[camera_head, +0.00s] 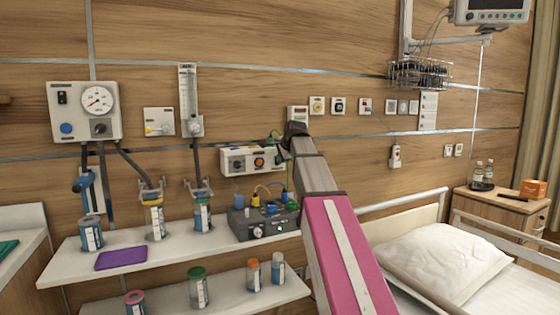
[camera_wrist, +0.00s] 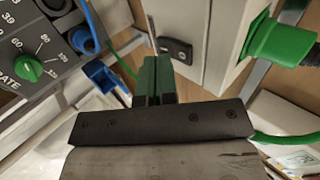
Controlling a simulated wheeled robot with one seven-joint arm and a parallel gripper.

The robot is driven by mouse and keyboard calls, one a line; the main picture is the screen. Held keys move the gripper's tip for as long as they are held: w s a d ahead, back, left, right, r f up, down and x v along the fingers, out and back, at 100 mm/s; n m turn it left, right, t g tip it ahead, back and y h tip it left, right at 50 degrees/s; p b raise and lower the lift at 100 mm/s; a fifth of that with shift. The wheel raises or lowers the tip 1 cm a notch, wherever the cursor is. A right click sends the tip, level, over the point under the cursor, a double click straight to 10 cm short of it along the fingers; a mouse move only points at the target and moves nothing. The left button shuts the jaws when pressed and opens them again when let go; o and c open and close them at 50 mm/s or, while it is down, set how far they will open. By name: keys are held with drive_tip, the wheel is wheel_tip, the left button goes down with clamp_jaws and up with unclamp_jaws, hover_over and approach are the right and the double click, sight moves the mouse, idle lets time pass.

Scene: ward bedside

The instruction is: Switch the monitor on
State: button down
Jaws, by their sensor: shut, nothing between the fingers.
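A monitor with a screen and a row of buttons (camera_head: 492,14) hangs at the upper right, cut off by the top edge; my gripper is far from it. A white wall unit (camera_head: 238,160) with an orange and black control is beside my gripper (camera_head: 280,145), which is partly hidden by my arm. In the wrist view my gripper (camera_wrist: 154,60) has its green fingers together and empty. Its tips are close to a black switch (camera_wrist: 175,50) on a white housing (camera_wrist: 207,35). I cannot tell whether they touch, or which way the switch is set.
A dark box (camera_head: 262,225) with knobs and coloured plugs stands on the upper shelf (camera_head: 75,262); its green dial (camera_wrist: 32,68) is close left. A green connector (camera_wrist: 268,42) juts out right of the housing. The bed (camera_head: 445,262) is at right.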

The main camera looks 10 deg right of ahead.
drive_tip(key=s+f+v, duration=0.1)
drive_tip(key=v, duration=1.1)
drive_tip(key=shift+d, duration=0.15)
drive_tip(key=shift+s+f, duration=0.15)
drive_tip(key=shift+f, duration=0.05)
drive_tip(key=shift+s+f, duration=0.15)
drive_tip(key=shift+f, duration=0.45)
drive_tip(key=shift+w+a+r+x, duration=0.1)
drive_tip(key=shift+w+r+x, duration=0.2)
drive_tip(key=shift+x, duration=1.9)
drive_tip(key=shift+w+a+r+x, duration=0.1)
drive_tip(key=shift+w+r+x, duration=0.2)
drive_tip(key=shift+x, duration=1.9)
drive_tip(key=shift+w+a+r+x, duration=0.1)
drive_tip(key=shift+w+r+x, duration=0.15)
drive_tip(key=shift+x, duration=1.95)
